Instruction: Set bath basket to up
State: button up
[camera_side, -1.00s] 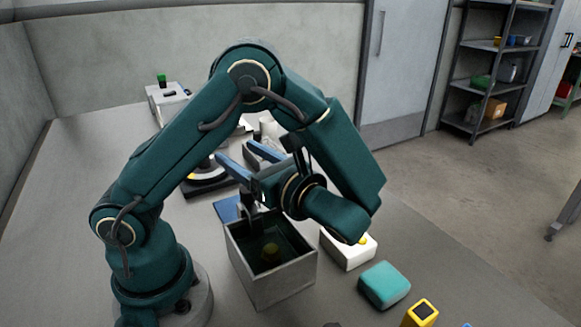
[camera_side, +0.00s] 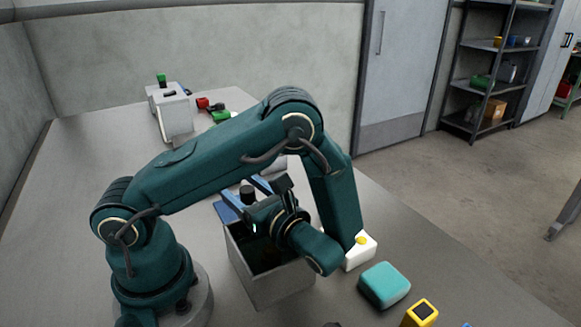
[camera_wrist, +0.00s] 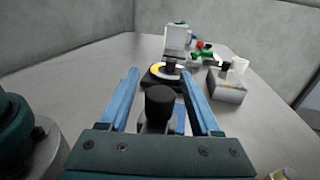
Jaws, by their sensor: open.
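The bath is a grey open-topped box (camera_side: 268,284) in the side view, with a dark inside. A black knob (camera_side: 247,192) stands above its far left edge, seemingly the handle of the bath basket; the basket itself is hidden by my arm. In the wrist view the black knob (camera_wrist: 160,102) shows upright between my blue fingers. My gripper (camera_side: 245,187) is open, low over the bath, with a finger on each side of the knob. It also shows in the wrist view (camera_wrist: 159,74). I cannot tell whether a finger touches the knob.
A dark device with a yellow-ringed disc (camera_wrist: 166,72) stands ahead, with a white tissue box (camera_wrist: 228,86) to its right. A white machine (camera_side: 173,112) is at the back. A white box with a yellow button (camera_side: 359,252) and a teal block (camera_side: 384,285) are right of the bath.

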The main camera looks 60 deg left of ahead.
grip_shut()
dwell(1.5)
